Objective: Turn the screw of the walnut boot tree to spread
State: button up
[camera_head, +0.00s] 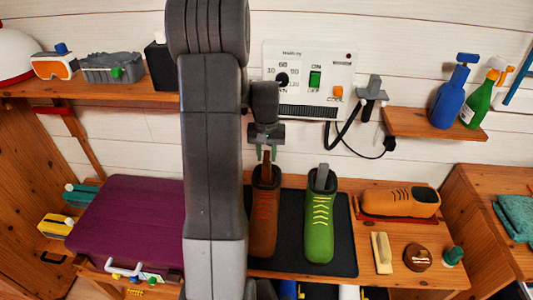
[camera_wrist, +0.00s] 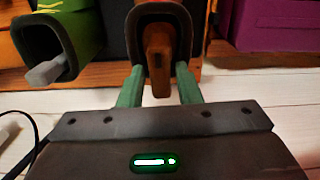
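The brown boot (camera_head: 264,215) with orange laces stands on a dark mat, opening toward the wall. The walnut boot tree (camera_head: 266,168) sticks up from its opening. In the wrist view the boot tree (camera_wrist: 158,55) is a brown wooden block with a dark slot in its end. My gripper (camera_head: 266,154) is at the boot's opening. Its two green fingers in the wrist view (camera_wrist: 159,80) are apart, with the block's end between and beyond them, and gaps on both sides. No separate screw can be made out.
A green boot (camera_head: 319,225) holding a grey boot tree (camera_head: 322,177) stands just right. The dark mat (camera_head: 345,245) lies under both. A purple case (camera_head: 128,222) is at left. A control panel (camera_head: 310,75) is behind.

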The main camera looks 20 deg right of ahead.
aim_at(267, 156)
grip_shut()
jog(key=shift+m, duration=0.4)
jog(key=shift+o, duration=1.7)
grip_release()
notch_tip(267, 156, up, 14)
jog(key=b, duration=0.1)
jog(key=shift+f, duration=0.2)
